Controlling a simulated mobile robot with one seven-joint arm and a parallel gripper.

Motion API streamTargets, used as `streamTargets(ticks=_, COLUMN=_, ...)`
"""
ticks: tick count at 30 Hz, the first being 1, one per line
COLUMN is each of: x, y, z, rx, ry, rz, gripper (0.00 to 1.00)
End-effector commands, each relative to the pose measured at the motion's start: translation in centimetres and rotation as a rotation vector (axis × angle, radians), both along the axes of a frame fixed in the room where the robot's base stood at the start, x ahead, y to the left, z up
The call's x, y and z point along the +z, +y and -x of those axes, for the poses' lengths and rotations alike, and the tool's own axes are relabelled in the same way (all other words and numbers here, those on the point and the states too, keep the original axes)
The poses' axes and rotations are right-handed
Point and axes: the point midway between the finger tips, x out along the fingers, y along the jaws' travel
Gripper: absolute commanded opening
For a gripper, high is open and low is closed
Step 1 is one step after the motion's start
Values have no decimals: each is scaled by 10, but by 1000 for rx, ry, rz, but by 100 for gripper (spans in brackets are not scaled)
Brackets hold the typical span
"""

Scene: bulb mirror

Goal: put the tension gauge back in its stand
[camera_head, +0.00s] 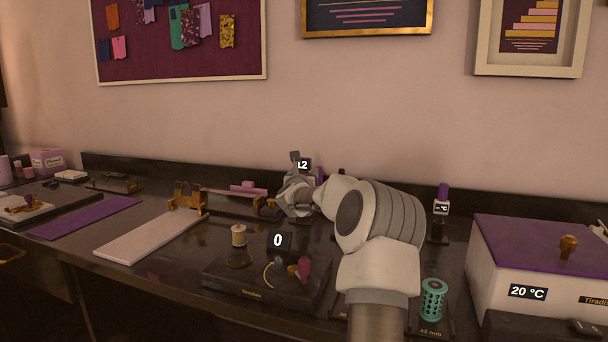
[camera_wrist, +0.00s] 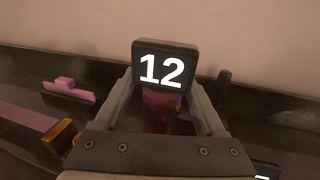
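A dark block with a lit display reading 12 (camera_wrist: 163,68) and a dark purple body (camera_wrist: 158,108) below it stands between my gripper's fingers in the wrist view. I take it for the tension gauge. In the head view its display (camera_head: 304,164) is partly hidden behind my gripper (camera_head: 296,172), at the back of the bench. The fingers (camera_wrist: 163,92) are apart, one on each side of the gauge, their tips close to the display's edges. I cannot tell whether they press on it. I cannot make out which thing is its stand.
A black box with a 0 display (camera_head: 280,241) and a wooden spool (camera_head: 239,235) are in front. A teal cylinder (camera_head: 433,298) and a purple-lidded box (camera_head: 540,243) are to the right. A dark post (camera_wrist: 223,88) rises close right of the fingers. A pale board (camera_head: 150,236) lies left.

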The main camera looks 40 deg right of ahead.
Motion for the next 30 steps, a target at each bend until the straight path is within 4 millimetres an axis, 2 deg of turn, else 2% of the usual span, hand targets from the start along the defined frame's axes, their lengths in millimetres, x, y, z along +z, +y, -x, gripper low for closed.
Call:
streamTargets(ticks=9, x=-2, y=1, z=1, rx=0, ry=2, rz=-2, gripper=73)
streamTargets(ticks=14, x=-1, y=8, z=8, rx=-1, ry=2, rz=-1, gripper=73)
streamTargets(ticks=30, x=1, y=74, z=63, rx=0, ry=2, rz=2, gripper=73)
